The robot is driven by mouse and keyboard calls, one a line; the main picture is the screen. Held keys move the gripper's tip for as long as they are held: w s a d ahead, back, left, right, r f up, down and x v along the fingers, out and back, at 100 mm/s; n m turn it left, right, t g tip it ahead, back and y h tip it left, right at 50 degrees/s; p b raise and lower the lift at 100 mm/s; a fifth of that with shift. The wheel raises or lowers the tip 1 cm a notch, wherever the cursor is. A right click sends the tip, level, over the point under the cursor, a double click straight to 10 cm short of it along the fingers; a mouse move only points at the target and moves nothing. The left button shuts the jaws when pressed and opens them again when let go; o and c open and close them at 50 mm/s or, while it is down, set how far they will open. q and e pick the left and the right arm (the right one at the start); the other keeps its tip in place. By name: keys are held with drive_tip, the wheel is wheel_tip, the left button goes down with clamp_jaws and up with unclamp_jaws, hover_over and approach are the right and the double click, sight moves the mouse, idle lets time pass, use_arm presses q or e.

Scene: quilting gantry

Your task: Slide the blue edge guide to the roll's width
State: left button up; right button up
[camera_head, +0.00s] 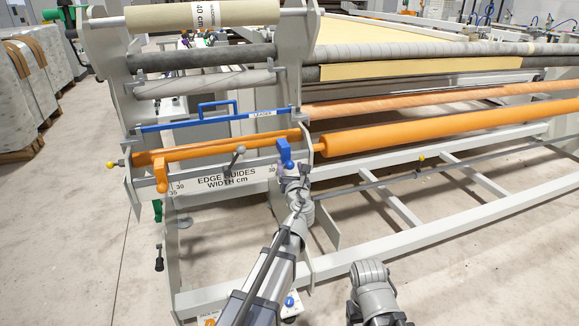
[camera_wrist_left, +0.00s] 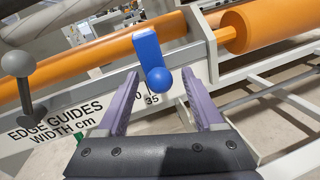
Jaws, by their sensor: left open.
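The blue edge guide (camera_head: 285,152) hangs on the guide rail at the right end of the scale; its round blue knob shows in the left wrist view (camera_wrist_left: 158,80). The figure 35 is printed just below the knob there. My left gripper (camera_head: 289,172) is open, its two purple fingers on either side of the knob in the wrist view; I cannot tell whether they touch it. The cream roll (camera_head: 215,14) lies across the top of the stand, with a "40 cm" label. An orange edge guide (camera_head: 161,180) is at the left end near 30 and 35.
A grey ball-topped lever (camera_head: 238,154) stands on the rail between the guides, left of my gripper. A blue leader bar (camera_head: 212,120) runs above the orange bar (camera_head: 215,147). A large orange roller (camera_head: 450,125) extends right. Part of my right arm shows at lower right.

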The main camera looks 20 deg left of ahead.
use_arm(q)
drive_tip(key=shift+w+a, duration=0.2)
drive_tip(key=shift+w, duration=0.25)
clamp_jaws()
idle(1.1)
